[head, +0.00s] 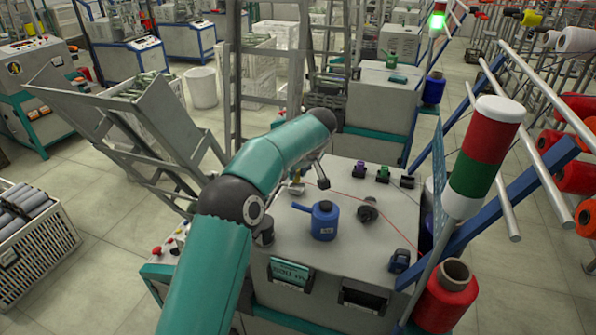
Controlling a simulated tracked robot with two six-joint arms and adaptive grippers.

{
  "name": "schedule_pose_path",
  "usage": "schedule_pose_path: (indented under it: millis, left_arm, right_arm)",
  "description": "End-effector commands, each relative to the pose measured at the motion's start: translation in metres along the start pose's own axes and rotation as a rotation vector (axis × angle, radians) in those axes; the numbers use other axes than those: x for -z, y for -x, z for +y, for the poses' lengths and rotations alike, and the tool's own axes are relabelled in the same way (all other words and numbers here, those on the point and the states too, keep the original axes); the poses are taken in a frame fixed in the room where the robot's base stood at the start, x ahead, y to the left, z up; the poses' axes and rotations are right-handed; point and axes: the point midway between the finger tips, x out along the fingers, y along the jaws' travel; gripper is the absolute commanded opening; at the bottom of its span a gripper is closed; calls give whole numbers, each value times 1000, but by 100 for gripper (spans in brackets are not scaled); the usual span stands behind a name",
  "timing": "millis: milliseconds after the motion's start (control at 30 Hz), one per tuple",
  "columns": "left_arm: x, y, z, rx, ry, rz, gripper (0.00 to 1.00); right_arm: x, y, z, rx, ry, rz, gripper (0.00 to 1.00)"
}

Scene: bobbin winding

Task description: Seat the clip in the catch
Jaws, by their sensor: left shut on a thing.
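My left arm reaches over the grey machine top (345,240), and its gripper (321,172) points down above the back left part of that top. The gripper is small and partly hidden by my arm. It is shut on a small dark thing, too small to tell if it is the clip. Purple (358,169), green (383,174) and black (407,182) small pieces stand in a row to its right. I cannot tell which part is the catch. My right gripper is not in view.
A dark blue block (399,261) sits near the right edge. A red-green-white signal column (481,160) and red spool (445,298) stand at right.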

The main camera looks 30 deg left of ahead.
Motion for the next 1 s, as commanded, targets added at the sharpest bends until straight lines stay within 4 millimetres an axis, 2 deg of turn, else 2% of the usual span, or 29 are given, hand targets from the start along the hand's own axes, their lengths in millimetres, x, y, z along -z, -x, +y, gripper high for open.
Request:
schedule_pose_path:
  millis: [833, 1000]
  left_arm:
    - [-13, -24, 1, -1, -1, 0, 0]
    - [-13, -22, 1, -1, -1, 0, 0]
  right_arm:
    - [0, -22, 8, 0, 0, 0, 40]
    - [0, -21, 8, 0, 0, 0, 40]
